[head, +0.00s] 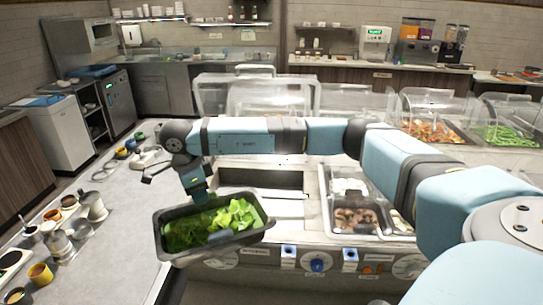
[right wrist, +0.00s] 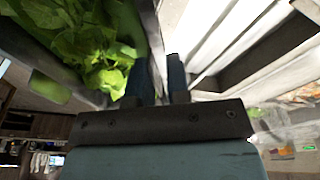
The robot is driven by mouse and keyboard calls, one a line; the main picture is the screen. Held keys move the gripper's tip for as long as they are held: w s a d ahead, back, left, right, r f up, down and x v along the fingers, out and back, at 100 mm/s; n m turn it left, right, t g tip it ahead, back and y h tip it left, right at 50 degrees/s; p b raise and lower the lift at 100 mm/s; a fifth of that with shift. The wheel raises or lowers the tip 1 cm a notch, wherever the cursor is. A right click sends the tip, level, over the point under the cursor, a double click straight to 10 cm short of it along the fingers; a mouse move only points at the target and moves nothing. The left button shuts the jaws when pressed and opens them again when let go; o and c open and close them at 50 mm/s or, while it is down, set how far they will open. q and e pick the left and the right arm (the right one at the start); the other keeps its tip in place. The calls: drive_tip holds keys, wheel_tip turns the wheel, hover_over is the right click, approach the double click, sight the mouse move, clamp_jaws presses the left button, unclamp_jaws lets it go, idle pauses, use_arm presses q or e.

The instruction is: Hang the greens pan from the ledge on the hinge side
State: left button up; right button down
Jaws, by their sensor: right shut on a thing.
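The greens pan (head: 222,242) is a dark rectangular pan full of leafy greens. It is held up in the air, slightly tilted, in front of the serving counter and near the left worktop's edge. My right gripper (head: 198,190) is shut on the pan's far rim. In the right wrist view the two fingers (right wrist: 157,82) straddle the pan wall, with the greens (right wrist: 80,45) to the left. The pan looks clear of the counter, but its lower side is hard to judge. I cannot make out which ledge is on the hinge side. My left gripper is out of view.
An open dark well (head: 262,178) lies in the counter behind the pan. Filled food pans (head: 356,218) sit to its right. Cups and pots (head: 92,206) stand on the left worktop (head: 110,262). Clear domed covers (head: 268,98) stand behind.

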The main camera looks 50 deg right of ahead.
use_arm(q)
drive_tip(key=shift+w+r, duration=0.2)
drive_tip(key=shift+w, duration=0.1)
use_arm(e)
drive_tip(key=w+d+f+n+t+y, duration=0.1)
drive_tip(key=d+n+t+y, duration=0.1)
drive_tip(key=d+n, duration=2.4)
drive_tip(key=n, duration=0.4)
drive_tip(key=shift+w+d+f+y, duration=0.15)
drive_tip(key=shift+d+f+y, duration=0.05)
drive_tip(key=shift+d+y, duration=0.1)
